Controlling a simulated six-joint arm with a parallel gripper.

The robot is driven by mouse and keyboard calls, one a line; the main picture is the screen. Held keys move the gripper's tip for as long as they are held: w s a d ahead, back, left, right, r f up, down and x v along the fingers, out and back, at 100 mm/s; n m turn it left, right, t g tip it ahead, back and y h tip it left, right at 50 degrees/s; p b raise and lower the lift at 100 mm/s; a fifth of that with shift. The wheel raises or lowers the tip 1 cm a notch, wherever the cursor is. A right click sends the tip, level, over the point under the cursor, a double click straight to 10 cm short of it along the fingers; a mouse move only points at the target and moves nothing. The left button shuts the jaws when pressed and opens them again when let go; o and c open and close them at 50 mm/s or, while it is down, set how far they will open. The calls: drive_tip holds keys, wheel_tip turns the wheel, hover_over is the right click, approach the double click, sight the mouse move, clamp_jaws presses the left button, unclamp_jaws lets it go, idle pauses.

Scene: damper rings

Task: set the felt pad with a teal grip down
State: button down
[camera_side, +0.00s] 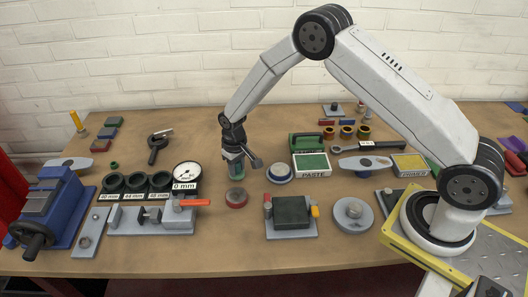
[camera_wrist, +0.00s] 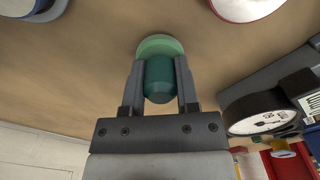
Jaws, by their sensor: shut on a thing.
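The felt pad (camera_wrist: 160,45) is a pale green disc with a dark teal grip (camera_wrist: 159,80). In the wrist view my gripper (camera_wrist: 160,75) is shut on the grip, one finger on each side. The disc lies beyond the fingertips, towards the bench. In the side view my gripper (camera_side: 236,160) points down over the middle of the bench, with the green pad (camera_side: 237,177) just below it. Whether the pad touches the bench top or hangs slightly above it I cannot tell.
A dial gauge (camera_side: 187,175) stands to the left, a blue-rimmed white dish (camera_side: 280,173) to the right. A dark block on a grey base (camera_side: 291,213) lies front right. Bare bench lies behind the gripper.

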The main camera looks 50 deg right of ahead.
drive_tip(key=shift+f, duration=0.25)
idle(0.7)
drive_tip(key=shift+c, duration=1.4)
unclamp_jaws()
drive_tip(key=shift+r, duration=3.9)
clamp_jaws()
